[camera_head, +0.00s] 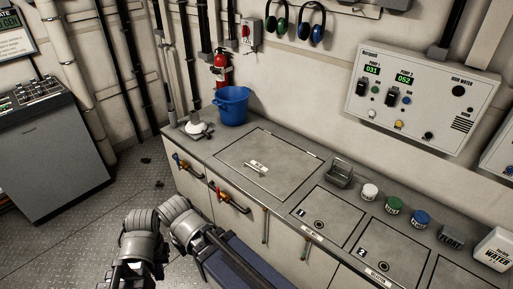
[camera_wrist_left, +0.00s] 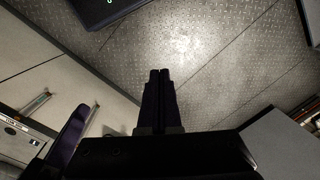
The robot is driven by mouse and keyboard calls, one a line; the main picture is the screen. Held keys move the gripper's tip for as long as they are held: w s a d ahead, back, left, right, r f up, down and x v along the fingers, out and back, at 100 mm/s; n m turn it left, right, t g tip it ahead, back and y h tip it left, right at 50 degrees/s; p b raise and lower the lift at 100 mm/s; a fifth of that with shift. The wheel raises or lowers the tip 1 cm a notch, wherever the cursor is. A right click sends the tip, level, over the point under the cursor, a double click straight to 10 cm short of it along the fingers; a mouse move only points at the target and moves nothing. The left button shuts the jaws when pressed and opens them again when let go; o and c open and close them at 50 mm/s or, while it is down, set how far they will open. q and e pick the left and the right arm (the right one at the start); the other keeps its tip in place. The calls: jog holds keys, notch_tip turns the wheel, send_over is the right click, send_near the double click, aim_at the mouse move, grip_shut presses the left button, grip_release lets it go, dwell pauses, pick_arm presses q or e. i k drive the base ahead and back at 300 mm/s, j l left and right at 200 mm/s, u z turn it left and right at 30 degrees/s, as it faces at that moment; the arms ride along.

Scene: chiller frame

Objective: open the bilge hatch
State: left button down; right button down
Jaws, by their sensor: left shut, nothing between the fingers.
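A large square hatch panel (camera_head: 268,160) lies shut and flush in the grey counter top. It has a small bar handle (camera_head: 257,170) and a white label too small to read, so I cannot confirm that it is the bilge hatch. In the left wrist view, my left gripper (camera_wrist_left: 160,75) is shut with its two dark fingers together and nothing between them. Bare floor plate shows beyond its tips. In the head view, my left arm is at the bottom, in front of the counter and apart from the panel. My right gripper is not recognisable in either view.
A blue bucket (camera_head: 232,107) stands at the counter's back left. A small metal tray (camera_head: 340,174) and several jars are right of the panel. Smaller numbered lids (camera_head: 327,212) lie nearer. The panel's top is clear.

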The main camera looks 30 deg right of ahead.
aim_at(278, 168)
jog(key=i, duration=0.65)
jog(key=z, duration=1.65)
